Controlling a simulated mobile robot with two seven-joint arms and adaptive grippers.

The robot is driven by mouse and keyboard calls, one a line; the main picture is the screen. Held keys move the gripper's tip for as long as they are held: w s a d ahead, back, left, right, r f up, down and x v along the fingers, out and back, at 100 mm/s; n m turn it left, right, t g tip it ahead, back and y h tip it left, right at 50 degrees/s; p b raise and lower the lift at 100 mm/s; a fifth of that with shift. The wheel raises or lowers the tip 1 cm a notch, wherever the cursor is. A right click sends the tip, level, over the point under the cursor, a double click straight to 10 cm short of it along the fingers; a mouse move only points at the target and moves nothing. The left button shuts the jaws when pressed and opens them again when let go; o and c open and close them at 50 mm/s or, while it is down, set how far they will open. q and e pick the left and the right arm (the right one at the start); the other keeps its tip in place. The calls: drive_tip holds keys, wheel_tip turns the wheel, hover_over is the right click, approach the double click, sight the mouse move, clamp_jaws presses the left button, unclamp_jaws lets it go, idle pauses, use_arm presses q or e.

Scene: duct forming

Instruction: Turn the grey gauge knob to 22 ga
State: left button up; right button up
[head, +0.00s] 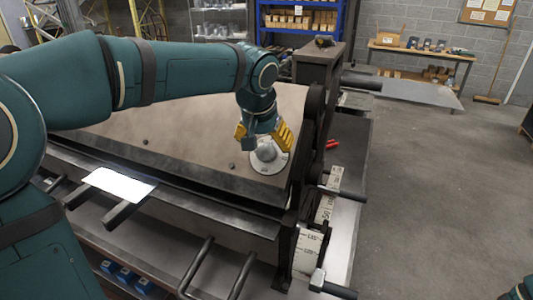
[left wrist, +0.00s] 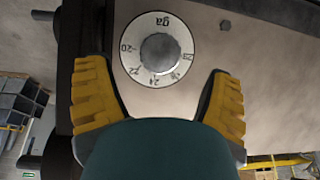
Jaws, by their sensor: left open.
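The grey gauge knob (head: 268,150) sits on a round white dial plate (head: 262,166) on the machine's flat top, near its right end. In the left wrist view the knob (left wrist: 160,54) is a round grey cap in the middle of the dial (left wrist: 160,18). The knob is not gripped. My right gripper is out of view.
The machine's top sheet (head: 190,125) is bare except for small dark bolts. A dark side frame (head: 310,130) rises close to the knob's right. Red-handled pliers (head: 332,143) lie beyond it. A white sheet (head: 120,185) rests on the front supports.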

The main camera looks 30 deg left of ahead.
sight(266, 151)
use_arm(q)
drive_tip(key=x, duration=0.5)
drive_tip(key=c, duration=1.2)
